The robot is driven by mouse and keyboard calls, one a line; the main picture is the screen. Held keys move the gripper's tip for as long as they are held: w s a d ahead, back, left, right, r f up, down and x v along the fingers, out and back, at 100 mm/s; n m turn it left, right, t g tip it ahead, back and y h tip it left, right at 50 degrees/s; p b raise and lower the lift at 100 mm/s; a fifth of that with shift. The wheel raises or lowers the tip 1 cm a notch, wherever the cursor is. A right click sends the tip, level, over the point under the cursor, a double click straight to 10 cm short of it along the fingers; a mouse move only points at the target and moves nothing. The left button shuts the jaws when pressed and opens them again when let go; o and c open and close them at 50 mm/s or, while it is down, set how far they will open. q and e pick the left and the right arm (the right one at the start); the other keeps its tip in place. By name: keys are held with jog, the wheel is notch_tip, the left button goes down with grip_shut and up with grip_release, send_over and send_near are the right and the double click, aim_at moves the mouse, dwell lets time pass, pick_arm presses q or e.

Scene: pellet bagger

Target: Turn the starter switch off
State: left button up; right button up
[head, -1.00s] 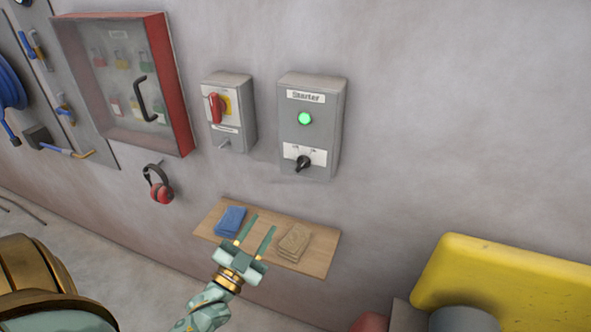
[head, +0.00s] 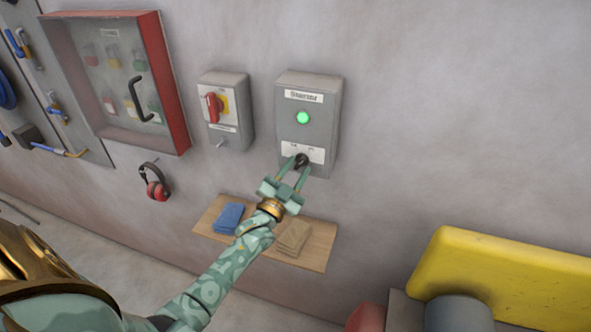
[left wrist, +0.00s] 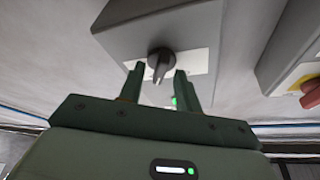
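The starter box (head: 318,104) is a grey box on the wall with a label reading Starter. Its round lamp (head: 303,118) glows green. Below the lamp is the black rotary starter switch (head: 301,159), which also shows in the left wrist view (left wrist: 160,62). My left gripper (head: 293,168) is open, with its two fingers reaching up toward the knob. In the left wrist view, the fingertips (left wrist: 157,72) stand on either side of the knob's lower part. I cannot tell whether they touch it. My right gripper is not in view.
A grey box with a red rotary handle (head: 212,107) hangs to the left. Further left are a red-framed cabinet (head: 172,90) and red ear defenders (head: 157,188). A wooden shelf (head: 313,252) below holds a blue cloth (head: 229,217) and tan cloth (head: 293,237). A yellow object (head: 500,280) is at lower right.

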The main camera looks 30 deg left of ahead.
pick_arm(q)
jog(key=shift+d, duration=0.1)
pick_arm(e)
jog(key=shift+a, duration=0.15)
pick_arm(q)
grip_shut()
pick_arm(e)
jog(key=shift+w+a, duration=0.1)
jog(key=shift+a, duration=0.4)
